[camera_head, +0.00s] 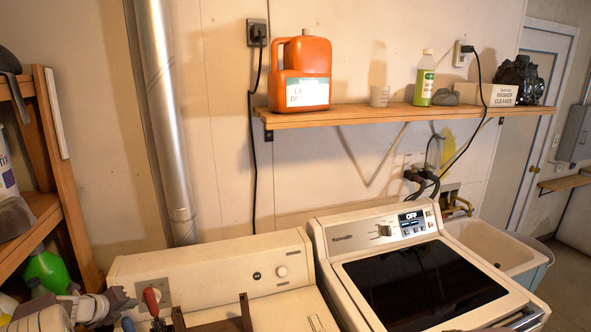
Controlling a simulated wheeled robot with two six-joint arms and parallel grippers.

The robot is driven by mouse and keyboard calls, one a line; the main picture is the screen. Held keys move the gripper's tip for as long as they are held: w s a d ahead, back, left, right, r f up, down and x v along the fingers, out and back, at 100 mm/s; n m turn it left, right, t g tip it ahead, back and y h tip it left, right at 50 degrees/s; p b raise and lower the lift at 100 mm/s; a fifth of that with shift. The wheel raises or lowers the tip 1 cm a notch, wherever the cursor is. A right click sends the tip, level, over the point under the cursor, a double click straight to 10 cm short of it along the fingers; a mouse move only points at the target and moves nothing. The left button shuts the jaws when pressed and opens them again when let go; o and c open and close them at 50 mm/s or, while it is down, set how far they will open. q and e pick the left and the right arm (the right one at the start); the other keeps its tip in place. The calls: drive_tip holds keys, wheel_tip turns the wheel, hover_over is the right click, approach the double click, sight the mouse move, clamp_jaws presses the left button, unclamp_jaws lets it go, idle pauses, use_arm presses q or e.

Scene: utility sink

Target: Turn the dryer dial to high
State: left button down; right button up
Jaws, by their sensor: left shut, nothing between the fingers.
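The cream dryer (135,272) stands at the lower left, below the silver duct. Its back panel has a round light knob (282,271) on the right and a small dark button (257,276) beside it. A square plate at the panel's left end is partly hidden by a red-handled tool (151,302); I cannot read any dial setting. My left gripper (121,299) is at the lower left, shut and empty, just left of that plate and apart from the round knob. My right gripper is not in view.
A washer (322,237) with a display reading OFF stands right of the dryer, beside a utility sink (497,246). A brown wooden holder (217,325) sits on the dryer top. A wall shelf (380,113) holds an orange jug (305,62). A wooden rack (67,175) stands at the left.

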use_arm(q)
drive_tip(key=w+a+f+p, duration=0.2)
drive_tip(key=w+p, duration=0.2)
drive_tip(key=w, duration=0.2)
drive_tip(key=shift+w+a+f+m, duration=0.15)
drive_tip(key=shift+a+f+m, duration=0.1)
drive_tip(key=shift+m, duration=0.05)
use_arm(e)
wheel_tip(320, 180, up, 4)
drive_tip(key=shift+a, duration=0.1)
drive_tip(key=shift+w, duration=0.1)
use_arm(q)
drive_tip(key=shift+d+f+p, duration=0.3)
drive_tip(key=shift+d, duration=0.1)
idle(0.4)
